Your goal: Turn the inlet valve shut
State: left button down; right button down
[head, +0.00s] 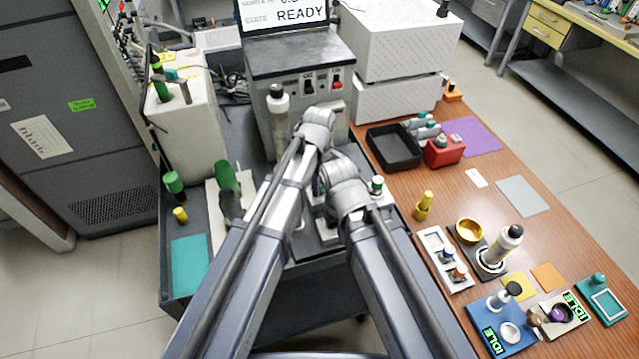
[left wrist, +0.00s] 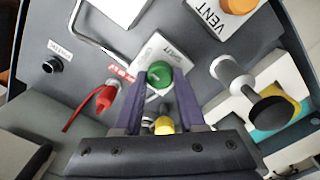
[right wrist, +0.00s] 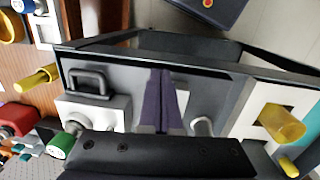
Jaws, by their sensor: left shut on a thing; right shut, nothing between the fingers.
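In the left wrist view a round green knob (left wrist: 159,74) sits beside a pale plate (left wrist: 150,52) lettered SHUT; I take it as the inlet valve. My left gripper (left wrist: 160,88) has its two purple fingers on either side of the knob and is shut on it. In the head view my arm links hide this knob and the left fingertips. My right gripper (right wrist: 163,82) is shut and empty, its purple fingers together over the grey cart top. It is apart from the valve.
A VENT plate (left wrist: 213,14) with an orange knob and a red plug (left wrist: 105,97) are near the left gripper. In the right wrist view a black handle (right wrist: 88,82) stands on a pale block. A black tray (head: 393,149) and a red box (head: 444,150) are on the wooden table.

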pick_arm(q)
jog(key=shift+m, duration=0.4)
jog(key=m, duration=1.3)
jog(key=shift+m, duration=2.2)
jog(key=shift+c, duration=2.4)
grip_release()
